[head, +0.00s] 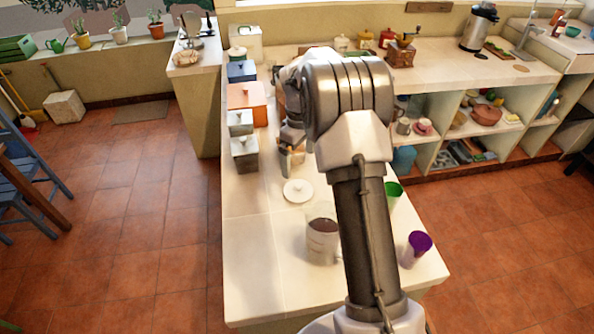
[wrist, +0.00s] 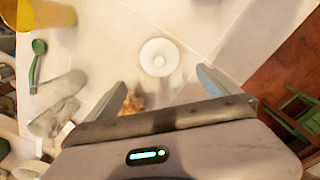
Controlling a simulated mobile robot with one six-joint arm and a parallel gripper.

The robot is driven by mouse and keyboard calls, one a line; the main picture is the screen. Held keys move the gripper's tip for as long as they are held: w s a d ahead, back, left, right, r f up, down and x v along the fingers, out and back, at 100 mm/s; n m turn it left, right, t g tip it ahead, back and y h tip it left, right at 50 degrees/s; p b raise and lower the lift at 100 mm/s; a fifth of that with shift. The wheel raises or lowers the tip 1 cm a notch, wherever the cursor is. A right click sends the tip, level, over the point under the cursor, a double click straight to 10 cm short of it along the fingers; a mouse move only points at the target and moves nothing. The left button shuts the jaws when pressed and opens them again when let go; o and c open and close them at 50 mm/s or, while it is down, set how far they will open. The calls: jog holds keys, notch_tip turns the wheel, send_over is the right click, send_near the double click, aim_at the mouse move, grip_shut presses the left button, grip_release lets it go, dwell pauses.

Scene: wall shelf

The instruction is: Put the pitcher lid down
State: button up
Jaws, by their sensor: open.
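The white round pitcher lid (head: 297,190) with a small knob lies on the pale counter (head: 250,250), knob up. In the wrist view the lid (wrist: 159,57) is just beyond my fingertips and touches neither finger. My gripper (wrist: 162,80) is open and empty. In the head view my gripper (head: 291,160) is partly hidden by my arm, on the far side of the lid. The clear pitcher (head: 322,240) with dark contents stands uncovered on the counter, nearer than the lid and partly behind my arm.
A purple cup (head: 418,243) and a green cup (head: 393,190) stand to the right of my arm. Several canisters, including an orange one (head: 247,102), line the counter's left edge. The counter left of the pitcher is clear.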

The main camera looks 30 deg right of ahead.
jog(key=s+a+r+m+t, duration=0.2)
jog(key=s+a+r+m, duration=0.1)
jog(key=s+a+r, duration=0.55)
jog(key=s+a+r+m+t, duration=0.15)
jog(key=s+a+r, duration=0.35)
jog(key=r, duration=0.6)
jog(key=s+a+m+t+y, duration=0.1)
jog(key=s+a+m, duration=0.1)
jog(key=s, duration=0.6)
jog(key=s+a+m+t+y, duration=0.1)
jog(key=s+a+m, duration=0.2)
jog(key=s, duration=0.6)
jog(key=shift+s+a+f+m, duration=0.2)
jog(key=shift+a+f+m, duration=0.15)
jog(key=shift+a, duration=0.5)
